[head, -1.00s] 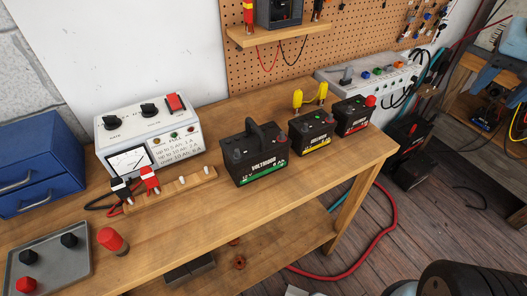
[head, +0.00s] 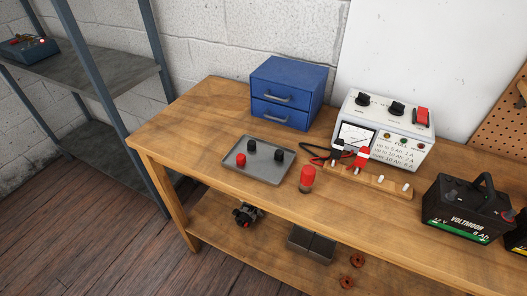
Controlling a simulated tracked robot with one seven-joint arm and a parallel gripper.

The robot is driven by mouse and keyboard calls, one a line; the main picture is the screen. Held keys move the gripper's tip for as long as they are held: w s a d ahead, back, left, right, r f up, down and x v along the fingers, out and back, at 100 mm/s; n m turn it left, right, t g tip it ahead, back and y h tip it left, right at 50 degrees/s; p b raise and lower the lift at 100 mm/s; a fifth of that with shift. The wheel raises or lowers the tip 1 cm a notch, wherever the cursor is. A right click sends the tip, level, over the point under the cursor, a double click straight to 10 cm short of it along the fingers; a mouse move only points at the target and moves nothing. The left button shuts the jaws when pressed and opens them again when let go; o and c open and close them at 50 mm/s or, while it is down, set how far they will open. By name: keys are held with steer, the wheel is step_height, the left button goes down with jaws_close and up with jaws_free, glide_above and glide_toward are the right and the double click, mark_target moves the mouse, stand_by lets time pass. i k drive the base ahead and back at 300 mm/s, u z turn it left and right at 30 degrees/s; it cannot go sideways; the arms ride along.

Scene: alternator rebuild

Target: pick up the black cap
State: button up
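Two black caps stand on a grey metal tray (head: 262,176) on the workbench. One black cap (head: 252,145) is near the tray's back left, and the other black cap (head: 279,155) is near its right side. A red cap (head: 241,160) stands at the tray's left front. My gripper is not in view.
A red-topped cylinder (head: 307,178) stands just right of the tray. A blue drawer box (head: 289,93) is behind it. A white charger (head: 385,130) with clips on a wooden strip (head: 385,185) and a black battery (head: 465,208) are farther right. The bench's left end is clear.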

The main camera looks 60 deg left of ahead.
mark_target(279, 155)
steer(key=z, duration=0.55)
steer(key=i, duration=0.1)
steer(key=u, duration=2.8)
steer(key=k, duration=0.8)
steer(key=u, duration=0.2)
steer(key=i, duration=0.8)
steer(key=z, duration=0.1)
